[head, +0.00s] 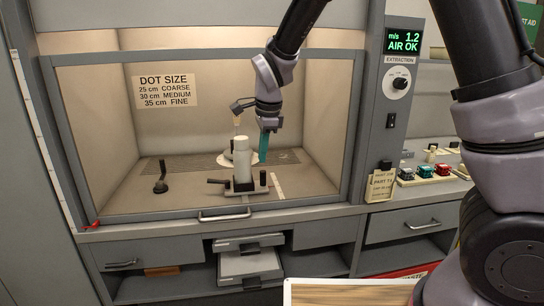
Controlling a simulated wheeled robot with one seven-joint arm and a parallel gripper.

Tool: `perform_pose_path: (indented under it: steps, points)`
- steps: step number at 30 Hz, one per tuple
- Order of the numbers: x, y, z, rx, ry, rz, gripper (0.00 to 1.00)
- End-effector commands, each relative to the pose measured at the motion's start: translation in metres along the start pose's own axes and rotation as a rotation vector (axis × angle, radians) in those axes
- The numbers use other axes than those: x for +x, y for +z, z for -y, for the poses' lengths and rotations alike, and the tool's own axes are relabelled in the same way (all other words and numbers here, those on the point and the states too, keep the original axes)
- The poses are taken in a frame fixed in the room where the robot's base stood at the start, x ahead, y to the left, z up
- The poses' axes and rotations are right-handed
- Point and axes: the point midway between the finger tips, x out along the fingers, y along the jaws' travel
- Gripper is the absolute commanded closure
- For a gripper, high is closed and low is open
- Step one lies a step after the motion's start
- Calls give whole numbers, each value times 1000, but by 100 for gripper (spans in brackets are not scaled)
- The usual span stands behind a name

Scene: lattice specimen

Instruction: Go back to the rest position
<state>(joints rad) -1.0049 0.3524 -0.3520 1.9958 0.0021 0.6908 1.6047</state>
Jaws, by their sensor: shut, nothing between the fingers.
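My gripper (264,147) hangs fingers down inside the opening of the fume cupboard (218,215). Its teal fingers are together, with nothing seen between them. They are just right of a white upright cylinder (242,160) on a dark stand (243,187). I cannot tell whether the fingers touch the cylinder or the pale round piece (256,156) behind it. My arm reaches in from the upper right.
A dark small stand (160,178) is at the cupboard's left. The control panel (397,90) borders the right side. Coloured small items (425,172) sit on the right counter. A wood-topped board (350,293) is in the foreground. The cupboard floor between the stands is clear.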

Motion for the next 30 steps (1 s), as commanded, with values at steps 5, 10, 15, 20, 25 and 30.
perform_pose_path:
  steps: [5,10,15,20,25,30]
  points:
    - [-83,-78,-10,-132,-71,72,100]
    - [-149,-138,-42,-296,-167,82,100]
    - [-203,-184,-90,-476,-267,28,100]
    - [-238,-211,-142,-650,-337,-79,100]
    - [-256,-223,-185,-797,-360,-199,100]
    - [-259,-225,-200,-854,-358,-247,100]
